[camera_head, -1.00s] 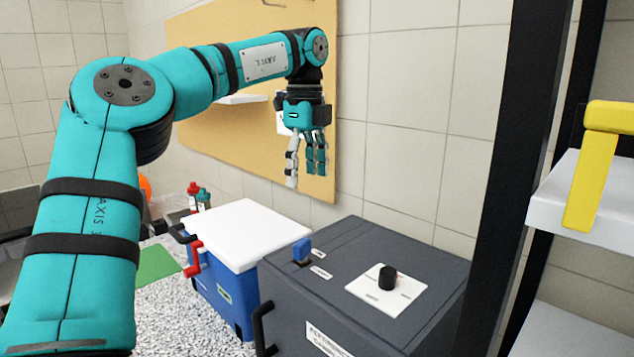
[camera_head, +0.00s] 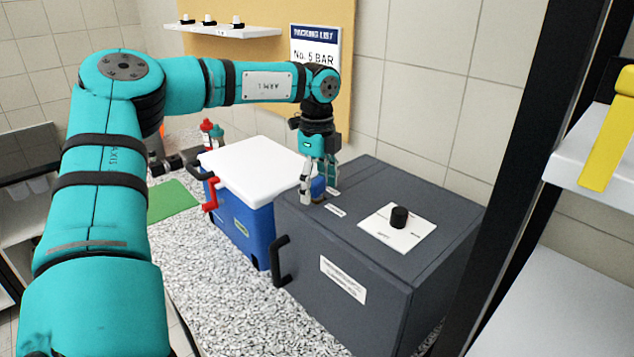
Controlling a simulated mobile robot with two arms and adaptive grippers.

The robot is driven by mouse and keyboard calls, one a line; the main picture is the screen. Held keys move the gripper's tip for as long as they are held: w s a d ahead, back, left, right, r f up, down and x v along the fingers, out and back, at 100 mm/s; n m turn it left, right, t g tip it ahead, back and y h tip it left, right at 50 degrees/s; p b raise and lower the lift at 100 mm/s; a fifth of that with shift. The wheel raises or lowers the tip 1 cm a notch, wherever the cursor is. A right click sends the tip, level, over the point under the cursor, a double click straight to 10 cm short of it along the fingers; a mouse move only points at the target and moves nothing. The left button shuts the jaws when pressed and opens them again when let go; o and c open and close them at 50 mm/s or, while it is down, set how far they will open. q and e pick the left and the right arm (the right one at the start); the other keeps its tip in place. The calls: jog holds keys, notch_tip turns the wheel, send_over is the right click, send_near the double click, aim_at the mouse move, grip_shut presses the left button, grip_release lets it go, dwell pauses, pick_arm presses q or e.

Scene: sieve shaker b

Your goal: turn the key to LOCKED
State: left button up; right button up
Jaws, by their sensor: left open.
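The dark grey box (camera_head: 350,235) stands on the speckled counter. A small blue piece (camera_head: 318,187), which looks like the key, sits at the left of its top beside two small white labels (camera_head: 335,211). My left gripper (camera_head: 318,190) points down at this spot, with its open fingers around or just in front of the blue piece. The fingers partly hide it, and I cannot tell whether they touch it. A black knob (camera_head: 399,217) stands on a white plate (camera_head: 420,228) on the same top; its markings are too small to read. My right gripper is not in view.
A blue box with a white lid (camera_head: 255,165) stands close to the left of the grey box. A dark post (camera_head: 520,170) and white shelves (camera_head: 600,160) with a yellow object (camera_head: 608,140) bound the right. A green mat (camera_head: 172,201) lies at left.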

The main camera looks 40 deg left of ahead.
pick_arm(q)
jog(key=shift+f, duration=0.45)
jog(key=shift+c, duration=1.4)
jog(key=c, duration=1)
jog(key=shift+o, duration=0.2)
jog(key=m+b, duration=0.1)
jog(key=m, duration=0.2)
jog(key=m+b, duration=0.1)
jog(key=m, duration=0.3)
jog(key=shift+m, duration=1.6)
